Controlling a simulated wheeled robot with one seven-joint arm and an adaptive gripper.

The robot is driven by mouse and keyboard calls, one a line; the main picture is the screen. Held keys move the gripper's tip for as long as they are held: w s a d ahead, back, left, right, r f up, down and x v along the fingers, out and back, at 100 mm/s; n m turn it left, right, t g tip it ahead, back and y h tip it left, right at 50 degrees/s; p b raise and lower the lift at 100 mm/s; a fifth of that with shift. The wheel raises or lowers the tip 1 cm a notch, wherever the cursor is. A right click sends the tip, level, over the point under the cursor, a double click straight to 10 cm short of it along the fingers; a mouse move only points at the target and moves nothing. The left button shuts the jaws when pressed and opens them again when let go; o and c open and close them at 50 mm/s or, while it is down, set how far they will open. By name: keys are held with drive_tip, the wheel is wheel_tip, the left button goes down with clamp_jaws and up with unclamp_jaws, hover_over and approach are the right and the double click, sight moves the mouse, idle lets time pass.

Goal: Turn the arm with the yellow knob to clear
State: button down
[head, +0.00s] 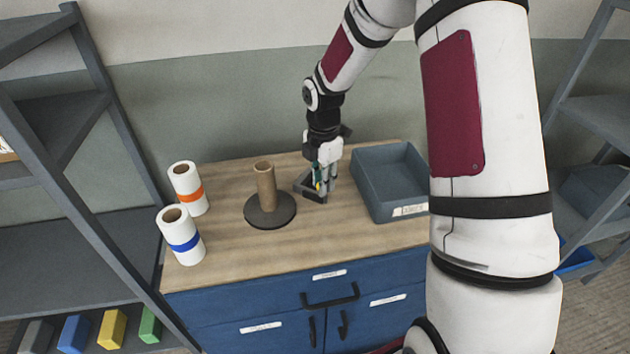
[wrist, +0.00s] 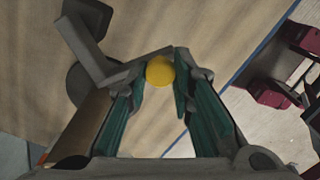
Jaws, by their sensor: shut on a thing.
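The yellow knob (wrist: 160,71) sits between my gripper's green-padded fingers in the wrist view. My gripper (wrist: 161,80) is shut on it. In the head view my gripper (head: 319,185) points down at the table, and only a speck of yellow shows between its fingers. The grey arm (wrist: 92,50) with the knob runs from the fingertips to the upper left in the wrist view, with a bend near the knob. In the head view the grey part (head: 307,184) shows low beside the fingers, partly hidden by them. I cannot read any position marking.
A brown tube (head: 265,185) stands on a dark round base (head: 272,217) just left of my gripper. A grey open bin (head: 375,200) is close on the right. Two white rolls, one orange-banded (head: 186,178) and one blue-banded (head: 176,222), stand at the table's left.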

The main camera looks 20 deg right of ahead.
drive_tip(key=shift+d+n, duration=0.55)
drive_tip(key=shift+n, duration=0.05)
drive_tip(key=c, duration=1.4)
unclamp_jaws()
drive_tip(key=shift+d, duration=0.1)
drive_tip(key=shift+o, duration=0.2)
wheel_tip(320, 180, up, 12)
